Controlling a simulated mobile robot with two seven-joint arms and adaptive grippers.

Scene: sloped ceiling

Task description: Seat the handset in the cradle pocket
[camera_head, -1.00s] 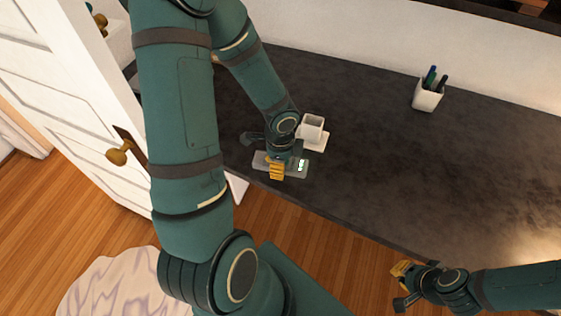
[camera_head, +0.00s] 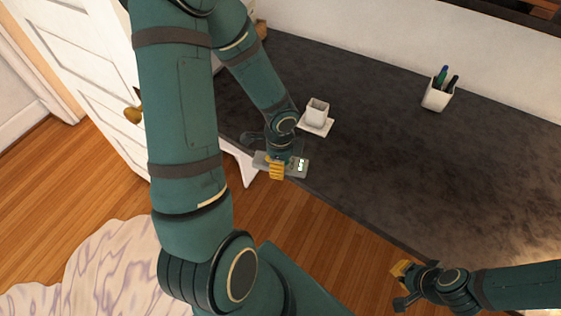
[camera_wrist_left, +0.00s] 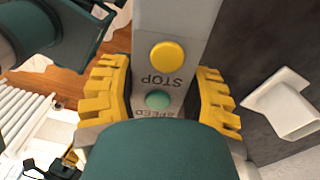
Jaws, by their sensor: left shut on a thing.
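The handset (camera_head: 297,167) is a flat grey bar with a small lit display at its right end. In the left wrist view the handset (camera_wrist_left: 176,22) shows a yellow STOP button and a green SPEED button. My left gripper (camera_head: 276,170) is shut on it, with yellow pads on both sides; the pads also show in the left wrist view (camera_wrist_left: 158,98). The cradle (camera_head: 317,112) is a white square pocket on a white base, up and right of the handset and apart from it. My right gripper (camera_head: 402,270) is low at right, its opening unclear.
The dark countertop (camera_head: 400,150) is mostly clear, and its front edge runs near the handset. A white pen cup (camera_head: 438,96) stands toward the back right. A white door with a brass knob (camera_head: 133,115) is at left. A pale rug (camera_head: 110,270) lies on the wooden floor.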

